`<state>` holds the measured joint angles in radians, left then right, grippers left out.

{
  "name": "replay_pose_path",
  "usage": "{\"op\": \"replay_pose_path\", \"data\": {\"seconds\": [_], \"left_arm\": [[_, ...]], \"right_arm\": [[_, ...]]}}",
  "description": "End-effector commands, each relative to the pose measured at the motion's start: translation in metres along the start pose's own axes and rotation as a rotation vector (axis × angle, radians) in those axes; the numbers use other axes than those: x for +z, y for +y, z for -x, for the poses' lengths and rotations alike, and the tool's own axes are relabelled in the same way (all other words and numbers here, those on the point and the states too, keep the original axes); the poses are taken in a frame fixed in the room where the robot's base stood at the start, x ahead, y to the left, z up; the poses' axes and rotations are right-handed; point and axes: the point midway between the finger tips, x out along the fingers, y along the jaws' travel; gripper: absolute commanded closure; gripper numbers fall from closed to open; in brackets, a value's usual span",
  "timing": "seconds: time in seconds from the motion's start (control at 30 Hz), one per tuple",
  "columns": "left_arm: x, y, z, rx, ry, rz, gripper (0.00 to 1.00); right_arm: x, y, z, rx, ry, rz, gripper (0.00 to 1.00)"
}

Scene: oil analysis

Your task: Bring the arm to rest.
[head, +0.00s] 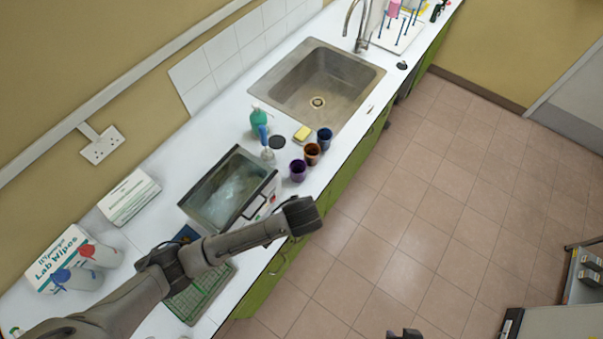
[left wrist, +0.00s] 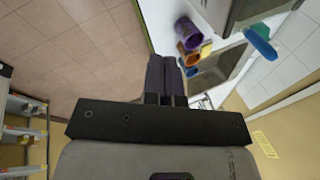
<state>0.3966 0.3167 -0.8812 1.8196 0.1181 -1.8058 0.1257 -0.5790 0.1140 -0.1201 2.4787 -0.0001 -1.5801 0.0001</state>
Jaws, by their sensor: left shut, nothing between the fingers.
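My left arm (head: 235,240) reaches in from the lower left of the head view, above the white counter. Its wrist end (head: 303,215) is at the counter's front edge, and the fingers cannot be made out there. In the left wrist view my left gripper (left wrist: 164,62) is shut, with its two dark fingers together and nothing between them. The fingers appear against the floor and the counter edge, apart from the cups.
Near the wrist stand a purple cup (head: 298,172), a brown cup (head: 312,154) and a blue cup (head: 325,138). A water-filled basin (head: 186,203) and a green rack (head: 198,296) lie near the arm. A sink (head: 365,88) is farther back. The tiled floor (head: 400,225) is open.

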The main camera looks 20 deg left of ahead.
Motion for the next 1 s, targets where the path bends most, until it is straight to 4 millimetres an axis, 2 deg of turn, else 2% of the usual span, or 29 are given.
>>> {"op": "replay_pose_path", "data": {"seconds": [0.13,0.2,0.3,0.47,0.57,0.63,0.73,0.87,1.0], "left_arm": [[-0.002,0.002,0.002,0.001,0.009,-0.019,1.00],[-0.009,0.001,0.004,-0.004,0.055,-0.046,1.00],[-0.025,-0.005,0.030,-0.017,0.180,-0.060,1.00],[-0.045,-0.036,0.079,-0.043,0.358,0.002,1.00],[-0.048,-0.054,0.110,-0.050,0.466,0.063,1.00],[-0.040,-0.063,0.127,-0.044,0.528,0.120,1.00],[-0.021,-0.071,0.140,-0.027,0.582,0.207,1.00],[0.012,-0.075,0.143,-0.003,0.600,0.319,1.00],[0.065,-0.068,0.131,0.032,0.548,0.446,1.00]], "right_arm": [[0.000,0.001,0.000,0.002,0.000,0.002,0.57],[0.001,0.001,0.000,0.004,0.000,0.005,0.57],[0.001,0.002,0.000,0.006,-0.001,0.008,0.57],[0.001,0.003,0.000,0.008,-0.002,0.011,0.57],[0.001,0.003,0.001,0.008,-0.002,0.011,0.57],[0.001,0.003,0.001,0.008,-0.002,0.010,0.57],[0.000,0.003,0.002,0.006,-0.001,0.009,0.57],[0.000,0.002,0.004,0.004,-0.001,0.006,0.57],[-0.002,0.001,0.006,0.001,0.000,0.002,0.57]]}}
